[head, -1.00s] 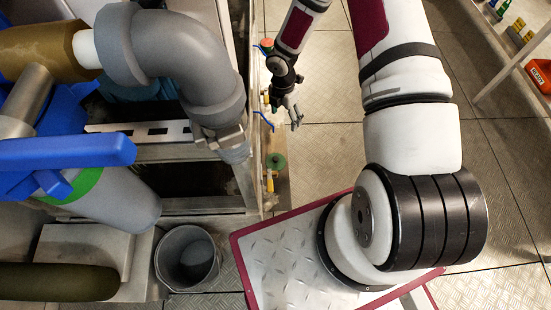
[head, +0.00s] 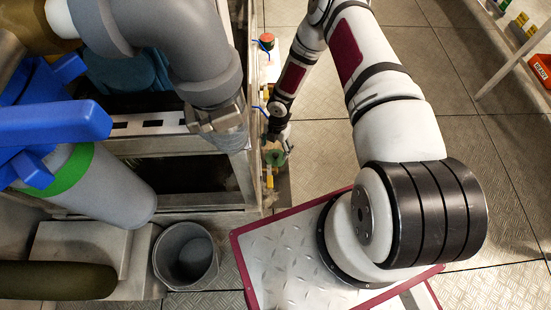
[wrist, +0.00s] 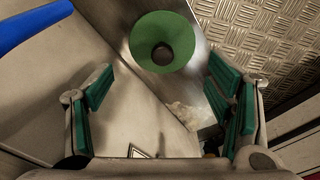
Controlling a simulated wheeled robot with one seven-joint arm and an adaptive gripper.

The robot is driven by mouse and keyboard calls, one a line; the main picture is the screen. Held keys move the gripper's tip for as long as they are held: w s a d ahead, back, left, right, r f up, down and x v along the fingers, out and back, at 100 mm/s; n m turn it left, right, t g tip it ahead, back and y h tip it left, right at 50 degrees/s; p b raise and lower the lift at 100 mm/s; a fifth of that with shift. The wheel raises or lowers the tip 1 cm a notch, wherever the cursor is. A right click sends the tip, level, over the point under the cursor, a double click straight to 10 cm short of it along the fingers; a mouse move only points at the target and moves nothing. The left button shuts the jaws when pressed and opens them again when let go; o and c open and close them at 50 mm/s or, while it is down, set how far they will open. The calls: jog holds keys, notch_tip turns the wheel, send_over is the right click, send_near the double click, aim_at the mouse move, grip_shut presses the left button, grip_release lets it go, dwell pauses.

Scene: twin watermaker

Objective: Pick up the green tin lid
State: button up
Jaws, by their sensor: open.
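A round green piece (wrist: 162,42) with a dark round centre shows at the top middle of the wrist view. It looks like the green tin lid, but I cannot tell for sure. In the head view a green disc (head: 276,158) is partly covered by my gripper (head: 283,138) on the narrow ledge. In the wrist view my gripper (wrist: 160,92) is open, with green pads left and right. Nothing is between the pads. The green piece lies ahead of the fingertips, apart from them.
A red and green piece (head: 267,41) sits farther along the ledge. A large grey pipe (head: 190,50) and a blue handle (head: 55,122) stand left. A grey bucket (head: 185,256) is on the floor. Treadplate floor (head: 335,160) lies open to the right.

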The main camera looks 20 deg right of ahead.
aim_at(276, 155)
jog(key=shift+s+f+b, duration=0.2)
jog(key=shift+f+b, duration=1.1)
jog(key=shift+f, duration=1.4)
jog(key=shift+c, duration=0.5)
jog(key=shift+r, duration=0.1)
jog(key=c, duration=1.3)
jog(key=shift+c, duration=0.6)
jog(key=shift+s, duration=0.15)
jog(key=shift+c, duration=0.3)
